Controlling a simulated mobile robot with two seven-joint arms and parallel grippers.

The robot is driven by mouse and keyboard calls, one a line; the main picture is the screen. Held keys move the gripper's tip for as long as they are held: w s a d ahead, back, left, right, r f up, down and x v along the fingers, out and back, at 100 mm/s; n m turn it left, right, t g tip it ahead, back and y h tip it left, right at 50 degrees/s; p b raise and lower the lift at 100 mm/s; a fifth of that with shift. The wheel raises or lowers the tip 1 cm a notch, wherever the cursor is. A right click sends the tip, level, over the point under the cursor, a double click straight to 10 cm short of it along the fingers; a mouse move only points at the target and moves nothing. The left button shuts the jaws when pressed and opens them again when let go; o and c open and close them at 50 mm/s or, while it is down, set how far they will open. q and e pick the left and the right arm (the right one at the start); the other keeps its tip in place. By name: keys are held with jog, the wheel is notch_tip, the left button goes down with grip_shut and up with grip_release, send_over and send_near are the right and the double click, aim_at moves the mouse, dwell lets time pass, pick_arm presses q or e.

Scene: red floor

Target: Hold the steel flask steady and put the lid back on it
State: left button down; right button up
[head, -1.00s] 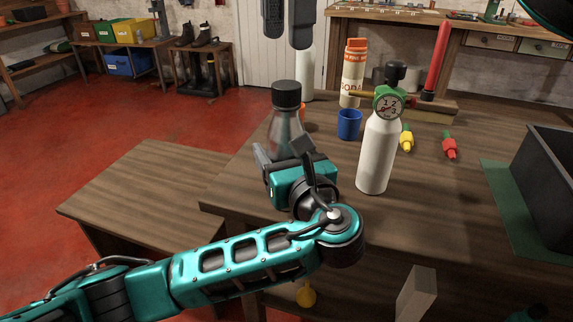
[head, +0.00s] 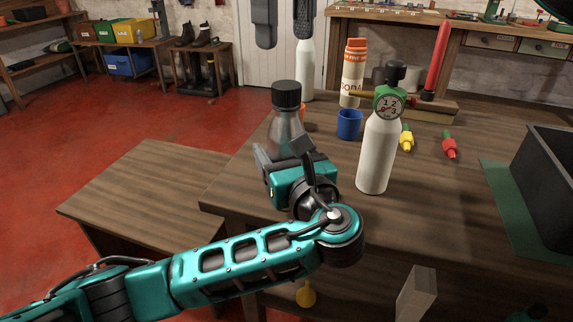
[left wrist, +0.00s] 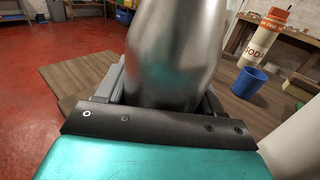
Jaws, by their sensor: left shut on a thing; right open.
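The steel flask (head: 288,131) stands upright on the near part of the wooden table. The black lid (head: 287,96) sits on its top and looks level; how tightly it is seated I cannot tell. My left gripper (head: 286,160) is shut around the flask's lower body, partly hiding it. In the left wrist view the flask (left wrist: 177,50) stands between the fingers, its top out of frame. My right gripper (head: 285,42) is open and empty, its two dark fingers hanging above the lid, clear of it.
A white bottle with a pressure gauge (head: 376,155) stands right of the flask. Behind are a blue cup (head: 349,124), a soda bottle (head: 352,75) and a white bottle (head: 306,70). A dark bin (head: 548,185) is at the right; a lower wooden surface (head: 140,200) is at the left.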

aim_at(287, 85)
jog(key=n, duration=1.8)
jog(key=shift+f, duration=0.1)
jog(key=shift+f, duration=3.9)
